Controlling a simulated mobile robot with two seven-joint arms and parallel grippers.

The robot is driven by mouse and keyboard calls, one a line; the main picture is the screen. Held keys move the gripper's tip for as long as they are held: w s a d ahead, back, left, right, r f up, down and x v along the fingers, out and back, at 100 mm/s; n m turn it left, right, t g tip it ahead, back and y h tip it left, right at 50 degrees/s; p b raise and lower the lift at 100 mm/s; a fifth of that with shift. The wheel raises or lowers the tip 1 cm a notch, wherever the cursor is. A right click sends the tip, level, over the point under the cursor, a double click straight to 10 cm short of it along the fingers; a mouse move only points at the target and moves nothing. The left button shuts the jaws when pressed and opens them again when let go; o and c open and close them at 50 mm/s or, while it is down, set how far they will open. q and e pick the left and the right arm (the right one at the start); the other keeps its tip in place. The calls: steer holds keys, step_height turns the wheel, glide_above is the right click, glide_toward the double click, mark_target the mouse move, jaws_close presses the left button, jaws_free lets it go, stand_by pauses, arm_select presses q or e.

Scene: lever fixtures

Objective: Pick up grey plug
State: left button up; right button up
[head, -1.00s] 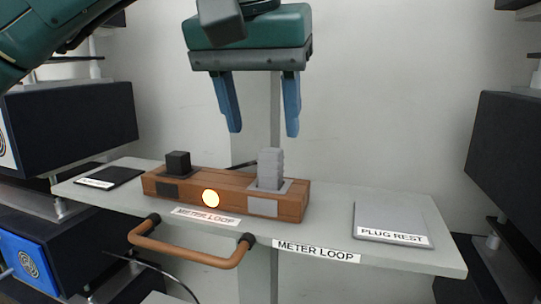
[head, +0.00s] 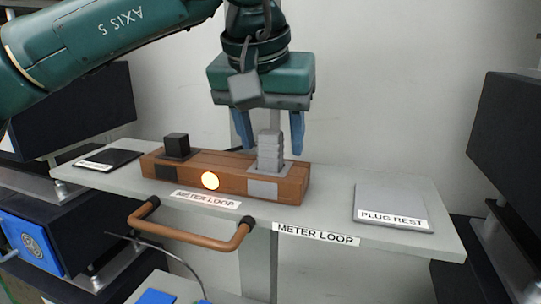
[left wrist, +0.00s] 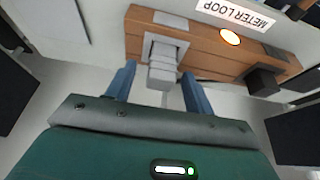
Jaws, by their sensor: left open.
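The grey plug (head: 270,150) stands upright in the right socket of the wooden meter-loop block (head: 222,178). My left gripper (head: 271,148) is open and points down, with its blue fingers on either side of the grey plug's upper part. In the left wrist view, the grey plug (left wrist: 162,68) lies between and just ahead of the two blue fingertips (left wrist: 156,80), with gaps on both sides. I cannot tell whether a finger touches it in the head view. My right gripper is not in view.
A black plug (head: 176,145) stands in the block's left socket, beside a lit round lamp (head: 210,181). A grey pad labelled PLUG REST (head: 390,203) lies at the shelf's right, and a black pad (head: 108,159) at its left. A copper-coloured handle (head: 190,238) projects from the shelf front.

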arm_select(q)
steer(key=c, duration=1.1)
steer(key=shift+r, duration=0.1)
